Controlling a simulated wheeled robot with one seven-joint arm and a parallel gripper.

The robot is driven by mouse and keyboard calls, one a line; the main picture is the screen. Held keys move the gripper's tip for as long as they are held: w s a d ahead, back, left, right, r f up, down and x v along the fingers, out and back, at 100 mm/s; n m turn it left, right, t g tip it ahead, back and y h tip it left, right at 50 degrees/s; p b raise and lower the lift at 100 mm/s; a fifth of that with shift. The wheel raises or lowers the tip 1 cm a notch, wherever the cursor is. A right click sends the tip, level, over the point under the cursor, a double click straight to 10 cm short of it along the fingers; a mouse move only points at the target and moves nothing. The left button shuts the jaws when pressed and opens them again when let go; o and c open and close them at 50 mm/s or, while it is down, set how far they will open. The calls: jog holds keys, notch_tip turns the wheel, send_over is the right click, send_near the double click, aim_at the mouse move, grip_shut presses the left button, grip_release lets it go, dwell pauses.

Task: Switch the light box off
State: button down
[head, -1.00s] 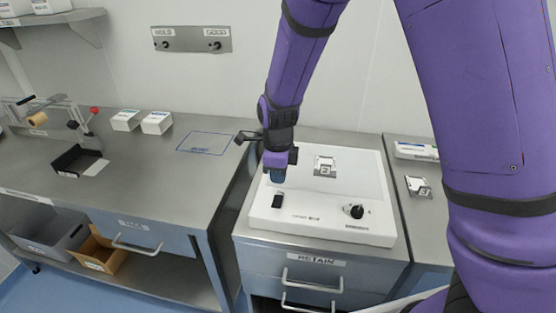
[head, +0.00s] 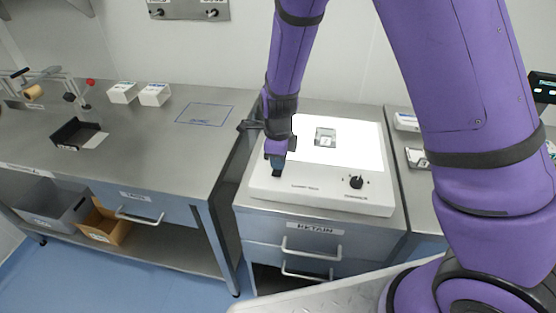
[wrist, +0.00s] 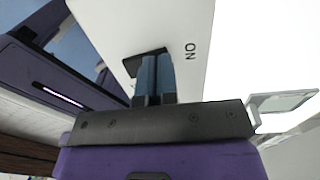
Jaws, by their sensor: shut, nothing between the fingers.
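The light box (head: 262,193) is a white box on the steel bench, and its top panel (head: 352,143) glows bright white. A small card in a frame (head: 325,138) lies on the panel. My gripper (head: 277,163) is shut and empty, pointing down at the front left of the box. In the wrist view its blue fingertips (wrist: 156,72) are at the dark switch (wrist: 143,62), seemingly touching it; they hide part of it. The word ON is printed on the white face beside the switch. In the head view the gripper covers most of the switch.
A black knob (head: 356,182) sits on the box's front right. A drawer unit labelled RETAIN (head: 310,228) is below. The left bench (head: 150,140) holds white boxes (head: 154,95) and a black tray (head: 78,133). A gap separates the benches.

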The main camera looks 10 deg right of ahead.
jog(key=shift+s, duration=0.2)
jog(key=shift+s+a+r, duration=0.25)
jog(key=shift+s+r, duration=0.05)
jog(key=shift+s, duration=0.3)
jog(key=shift+w+r, duration=0.1)
